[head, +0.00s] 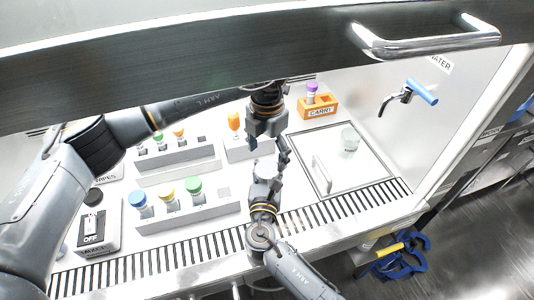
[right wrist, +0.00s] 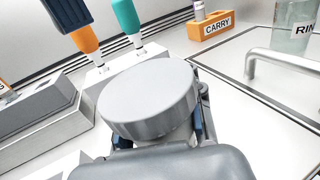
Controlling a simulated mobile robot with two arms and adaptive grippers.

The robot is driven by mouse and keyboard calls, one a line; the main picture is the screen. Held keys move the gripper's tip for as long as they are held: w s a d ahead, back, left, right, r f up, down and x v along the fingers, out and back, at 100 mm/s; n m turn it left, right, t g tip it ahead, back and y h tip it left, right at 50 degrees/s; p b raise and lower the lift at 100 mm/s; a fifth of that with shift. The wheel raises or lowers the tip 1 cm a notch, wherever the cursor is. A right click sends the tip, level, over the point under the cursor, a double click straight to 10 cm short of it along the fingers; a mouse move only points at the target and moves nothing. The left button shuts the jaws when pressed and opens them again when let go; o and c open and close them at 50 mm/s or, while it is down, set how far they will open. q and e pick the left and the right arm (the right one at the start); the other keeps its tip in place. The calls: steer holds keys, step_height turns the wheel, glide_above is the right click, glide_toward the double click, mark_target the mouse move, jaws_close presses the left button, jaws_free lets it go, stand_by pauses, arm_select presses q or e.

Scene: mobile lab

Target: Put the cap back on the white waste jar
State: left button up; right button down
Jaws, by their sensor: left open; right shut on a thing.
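In the right wrist view a pale grey-white round cap (right wrist: 150,95) with a flat, smooth top fills the middle, at my right gripper's fingers. The white waste jar (head: 266,168) shows small in the head view, in my right gripper (head: 270,180), which is shut on it. The jar's body below the cap is mostly hidden, so I cannot tell how well the cap sits. My left gripper (head: 267,138) is open and empty just above the jar, pointing down. A dark blue finger (right wrist: 68,12) of it shows in the right wrist view's upper left.
Racks with colour-capped tubes (head: 194,187) stand to the left. An orange CARRY holder (head: 318,107) is behind at right. A clear beaker (head: 349,140) stands on the lidded panel (head: 365,163). The slotted grille (head: 345,206) lies in front; the raised sash (head: 200,50) crosses the top.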

mark_target(267, 169)
arm_select(q)
steer(key=shift+r+n, duration=1.6)
steer(key=shift+r, duration=0.15)
steer(key=shift+f, duration=4)
steer(key=c, duration=1.2)
steer(key=shift+m, duration=0.8)
steer(key=shift+c, duration=0.2)
steer(key=o, duration=1.3)
